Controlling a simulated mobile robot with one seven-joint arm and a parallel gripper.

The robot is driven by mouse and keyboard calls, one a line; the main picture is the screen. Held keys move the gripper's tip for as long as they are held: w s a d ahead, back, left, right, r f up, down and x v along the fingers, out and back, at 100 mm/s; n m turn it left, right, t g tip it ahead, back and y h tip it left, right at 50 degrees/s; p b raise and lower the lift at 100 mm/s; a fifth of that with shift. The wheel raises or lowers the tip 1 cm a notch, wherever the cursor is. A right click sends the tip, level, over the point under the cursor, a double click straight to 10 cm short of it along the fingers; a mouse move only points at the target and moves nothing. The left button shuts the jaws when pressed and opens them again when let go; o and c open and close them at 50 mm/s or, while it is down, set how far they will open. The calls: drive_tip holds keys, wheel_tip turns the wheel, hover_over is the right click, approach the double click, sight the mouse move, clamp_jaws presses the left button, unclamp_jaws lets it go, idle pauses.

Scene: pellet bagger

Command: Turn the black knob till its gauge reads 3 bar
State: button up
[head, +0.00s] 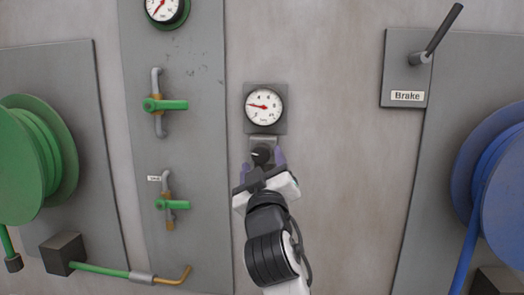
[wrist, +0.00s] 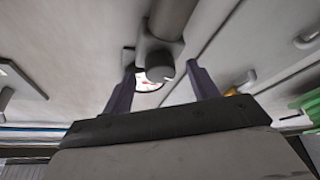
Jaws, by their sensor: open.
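The black knob (head: 261,153) sits on a small bracket directly below its round white gauge (head: 264,106). The gauge's red needle points left, a little above level and below the 4 mark; the exact reading is too small to tell. My gripper (head: 265,161) is at the knob with its purple fingers apart, one on each side. In the wrist view the dark round knob (wrist: 160,66) lies between and ahead of my open fingers (wrist: 161,84), with gaps showing on both sides. Part of the gauge (wrist: 148,84) shows behind it.
To the left is a grey panel with two green-handled valves (head: 165,105) (head: 173,204) and another gauge (head: 165,8). A green hose reel (head: 38,150) is at far left. A brake lever (head: 443,30) and a blue reel (head: 500,165) are at right. The wall beside the knob is bare.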

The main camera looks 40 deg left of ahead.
drive_tip(key=shift+x, duration=1)
drive_tip(key=c, duration=1)
drive_tip(key=shift+f, duration=0.1)
drive_tip(key=shift+m, duration=0.4)
drive_tip(key=shift+s+a+f+m+t+h+b, duration=0.15)
drive_tip(key=shift+m+t+h+b, duration=0.3)
drive_tip(key=shift+m, duration=0.35)
drive_tip(key=shift+m+t+h+b, duration=0.3)
drive_tip(key=shift+m+t+h, duration=0.2)
drive_tip(key=shift+m, duration=0.9)
drive_tip(key=shift+m+t+h+b, duration=0.35)
drive_tip(key=shift+m+t, duration=0.1)
drive_tip(key=shift+m, duration=0.95)
drive_tip(key=shift+m+h, duration=0.3)
drive_tip(key=shift+m, duration=0.1)
